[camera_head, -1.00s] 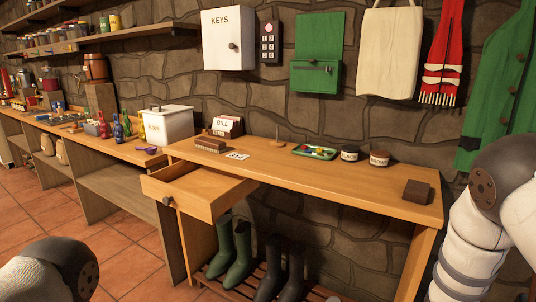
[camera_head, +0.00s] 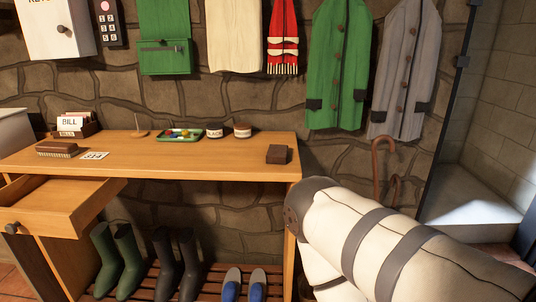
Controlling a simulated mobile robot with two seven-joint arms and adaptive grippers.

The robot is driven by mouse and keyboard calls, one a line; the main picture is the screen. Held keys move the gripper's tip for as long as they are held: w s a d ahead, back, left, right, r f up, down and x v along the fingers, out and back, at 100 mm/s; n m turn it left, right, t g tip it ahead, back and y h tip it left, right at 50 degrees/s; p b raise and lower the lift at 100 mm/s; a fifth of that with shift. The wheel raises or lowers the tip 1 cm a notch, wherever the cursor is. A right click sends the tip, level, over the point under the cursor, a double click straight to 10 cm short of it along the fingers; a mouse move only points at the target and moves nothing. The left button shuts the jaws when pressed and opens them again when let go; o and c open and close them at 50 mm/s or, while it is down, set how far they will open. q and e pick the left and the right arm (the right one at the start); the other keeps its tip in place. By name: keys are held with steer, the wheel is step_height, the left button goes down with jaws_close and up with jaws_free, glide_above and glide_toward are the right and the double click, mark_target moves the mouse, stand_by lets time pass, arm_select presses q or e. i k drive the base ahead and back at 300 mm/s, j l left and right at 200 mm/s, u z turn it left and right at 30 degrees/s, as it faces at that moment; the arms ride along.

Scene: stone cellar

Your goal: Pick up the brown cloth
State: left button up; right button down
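A small dark brown block-like thing (camera_head: 278,154) lies on the right end of the wooden table, near its front edge. It may be the brown cloth folded up, but at this size I cannot tell cloth from a solid block. Nothing touches it. My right arm comes in at the lower right, with its upper part below and right of the table end. Neither of my grippers shows in this view.
The wooden table (camera_head: 200,155) also bears a brush (camera_head: 56,149), a card box (camera_head: 76,125), a green tray (camera_head: 180,135) and two tins. A drawer (camera_head: 60,205) stands open at left. Boots and slippers are on a rack below. Coats hang on the wall; walking sticks (camera_head: 383,165) lean at right.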

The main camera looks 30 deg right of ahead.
mark_target(276, 153)
steer(key=i+j+z, duration=0.2)
steer(key=z, duration=0.25)
steer(key=i+j+z, duration=0.1)
steer(key=j+z, duration=0.35)
steer(key=i+j+z, duration=0.1)
steer(key=j+z, duration=0.15)
steer(key=z, duration=0.2)
